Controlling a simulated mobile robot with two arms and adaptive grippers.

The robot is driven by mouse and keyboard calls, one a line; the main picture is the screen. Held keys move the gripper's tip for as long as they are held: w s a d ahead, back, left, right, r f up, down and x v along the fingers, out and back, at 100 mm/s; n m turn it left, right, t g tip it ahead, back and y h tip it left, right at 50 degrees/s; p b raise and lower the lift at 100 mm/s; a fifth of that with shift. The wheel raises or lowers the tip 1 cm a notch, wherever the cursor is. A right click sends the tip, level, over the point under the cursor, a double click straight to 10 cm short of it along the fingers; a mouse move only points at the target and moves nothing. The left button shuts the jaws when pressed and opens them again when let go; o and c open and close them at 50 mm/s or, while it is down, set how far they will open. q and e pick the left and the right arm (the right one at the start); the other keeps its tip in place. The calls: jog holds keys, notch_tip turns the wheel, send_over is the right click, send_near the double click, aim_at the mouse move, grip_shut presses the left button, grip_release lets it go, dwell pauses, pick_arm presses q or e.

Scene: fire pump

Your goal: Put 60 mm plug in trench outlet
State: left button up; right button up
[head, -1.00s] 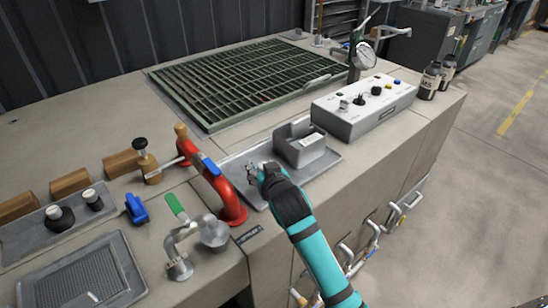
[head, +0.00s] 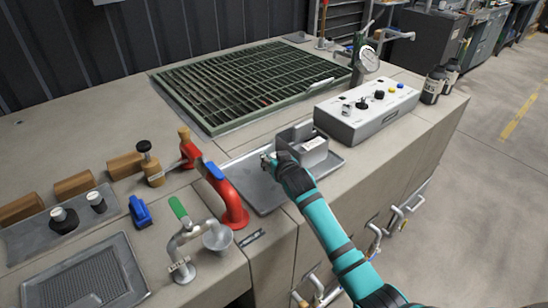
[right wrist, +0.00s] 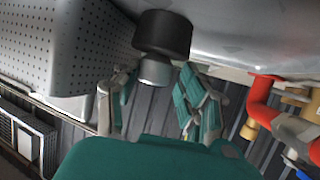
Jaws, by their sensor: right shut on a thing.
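My right gripper (head: 268,160) is over the grey metal tray (head: 252,191) in the middle of the bench, just left of the small grey box. In the right wrist view its fingers (right wrist: 155,90) are on either side of a black-topped plug (right wrist: 164,34) with a grey metal lower part, and they are shut on it. Its size marking cannot be read. The plug is too small to make out in the head view. The green trench grate (head: 250,83) lies flat behind; I cannot make out the trench outlet. My left gripper is not in view.
The small grey box (head: 309,154) stands on the tray beside my gripper. A control box (head: 366,112) with knobs is to the right. A red curved pipe (head: 234,200) rises at the left. Two black plugs (head: 65,219) stand on a left tray.

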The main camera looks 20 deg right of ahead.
jog(key=o, duration=0.8)
jog(key=shift+f, duration=0.1)
jog(key=o, duration=0.5)
